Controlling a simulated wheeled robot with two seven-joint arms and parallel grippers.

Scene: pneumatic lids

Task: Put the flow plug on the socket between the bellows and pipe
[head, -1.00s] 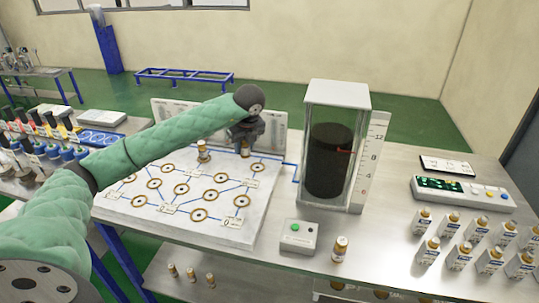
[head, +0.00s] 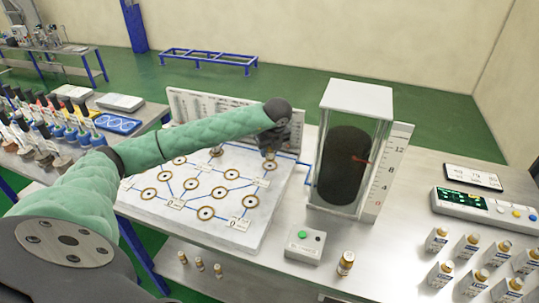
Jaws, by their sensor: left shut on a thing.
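My left gripper (head: 270,147) reaches over the far right part of the white socket board (head: 232,236). It points down and is shut on a small brown-and-white flow plug (head: 270,155). The plug is upright at the socket near the board's right edge; I cannot tell whether it is seated or just above. The black bellows (head: 343,166) stands in a clear case to the right. A blue pipe line (head: 304,163) runs from the board to the case. My left arm hides part of the board. My right gripper is out of view.
A control box with a green button (head: 304,244) and a loose plug (head: 346,262) stand in front of the case. Several small white-labelled bottles (head: 467,247) stand at the right. A grey panel (head: 215,105) stands behind the board. Three small plugs (head: 199,264) sit below the table front.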

